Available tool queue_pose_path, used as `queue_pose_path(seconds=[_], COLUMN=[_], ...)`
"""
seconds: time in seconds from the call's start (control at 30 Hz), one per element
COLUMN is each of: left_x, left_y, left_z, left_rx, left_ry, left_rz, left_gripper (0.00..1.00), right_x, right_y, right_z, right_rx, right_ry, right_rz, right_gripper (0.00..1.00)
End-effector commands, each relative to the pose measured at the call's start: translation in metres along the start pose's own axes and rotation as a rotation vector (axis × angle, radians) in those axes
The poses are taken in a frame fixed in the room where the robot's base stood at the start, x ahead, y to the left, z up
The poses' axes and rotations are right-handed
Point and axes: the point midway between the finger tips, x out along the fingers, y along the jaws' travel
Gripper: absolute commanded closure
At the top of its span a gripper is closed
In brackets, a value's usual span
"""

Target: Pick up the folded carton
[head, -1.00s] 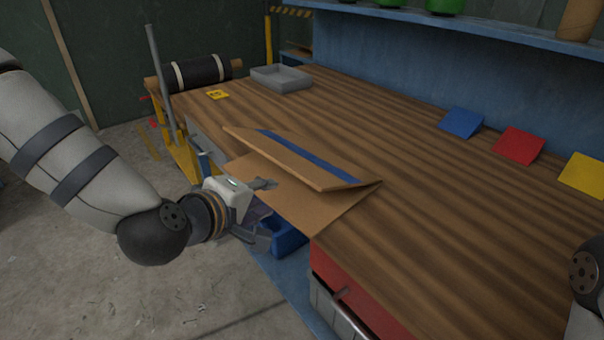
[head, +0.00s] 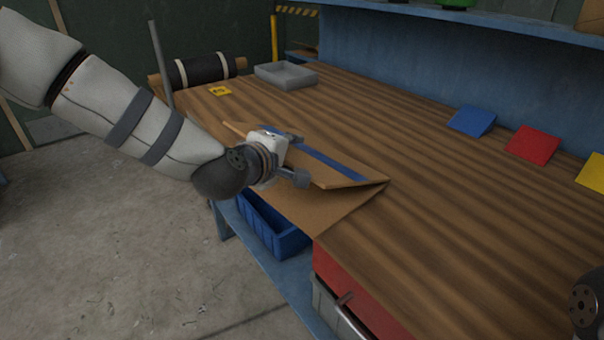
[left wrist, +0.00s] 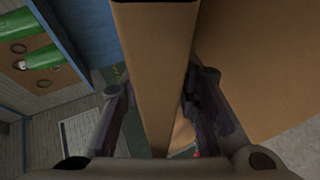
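The folded carton (head: 345,177) is brown cardboard with a blue stripe along its raised, tilted upper panel. It lies at the front edge of the wooden bench, and its lower panel reaches over that edge. My left gripper (head: 296,158) is at the left part of the raised panel. One finger is over the panel and one is on its near side. In the left wrist view the carton's panel (left wrist: 156,60) runs between the parted fingers, with a gap showing at the left finger. My right gripper is out of view.
The wooden bench top (head: 440,220) is mostly clear. A grey tray (head: 287,76) and a yellow tag (head: 220,91) are at the far left. Blue (head: 471,120), red (head: 533,144) and yellow (head: 594,172) cards stand along the back. A blue bin (head: 272,226) sits below the front edge.

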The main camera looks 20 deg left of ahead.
Motion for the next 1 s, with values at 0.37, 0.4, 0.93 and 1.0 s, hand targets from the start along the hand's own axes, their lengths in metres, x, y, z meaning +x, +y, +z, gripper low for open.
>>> queue_pose_path(seconds=[0.37,0.4,0.93,1.0], left_x=[-0.001,-0.001,-0.039,-0.06], left_y=[0.001,0.002,0.057,0.075], left_z=[0.0,-0.001,0.004,0.013], left_rx=[0.0,0.0,0.004,0.007], left_ry=[0.001,0.001,0.001,0.001], left_rz=[0.001,0.003,0.015,0.019], left_gripper=[1.0,1.0,1.0,1.0], right_x=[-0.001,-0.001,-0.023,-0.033], right_y=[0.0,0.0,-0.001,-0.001], right_z=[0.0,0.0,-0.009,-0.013], right_rx=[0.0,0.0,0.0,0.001], right_ry=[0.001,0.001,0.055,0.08], right_rz=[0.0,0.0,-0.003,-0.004], right_gripper=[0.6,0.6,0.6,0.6])
